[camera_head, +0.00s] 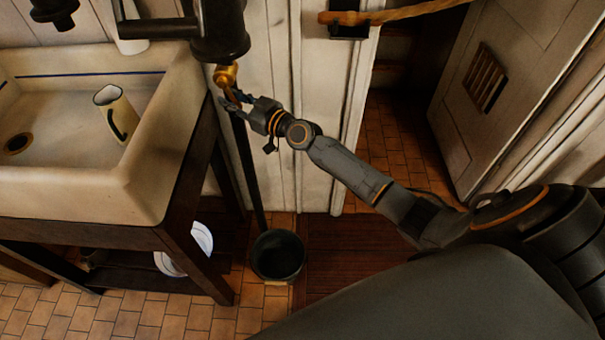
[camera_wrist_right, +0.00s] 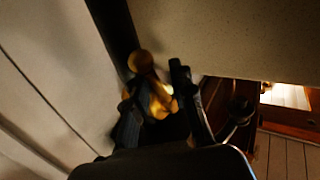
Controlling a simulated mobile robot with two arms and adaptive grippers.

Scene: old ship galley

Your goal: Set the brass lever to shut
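The brass lever (camera_head: 231,94) hangs at the brass tap (camera_head: 225,75) under the dark cylinder, to the right of the sink. In the wrist view the brass (camera_wrist_right: 160,101) shows between and behind my fingers, with its round knob (camera_wrist_right: 141,62) above them. My right gripper (camera_head: 238,101) is at the lever with its fingers apart, one on each side of the brass. I cannot tell whether either finger touches it. The fingers also show in the right wrist view (camera_wrist_right: 160,92) and partly hide the lever. My left gripper is not in view.
The dark cylinder (camera_head: 221,30) is above the tap. A black bucket (camera_head: 278,256) stands on the floor below. The pale sink (camera_head: 150,190) at left holds a cream jug (camera_head: 115,112).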

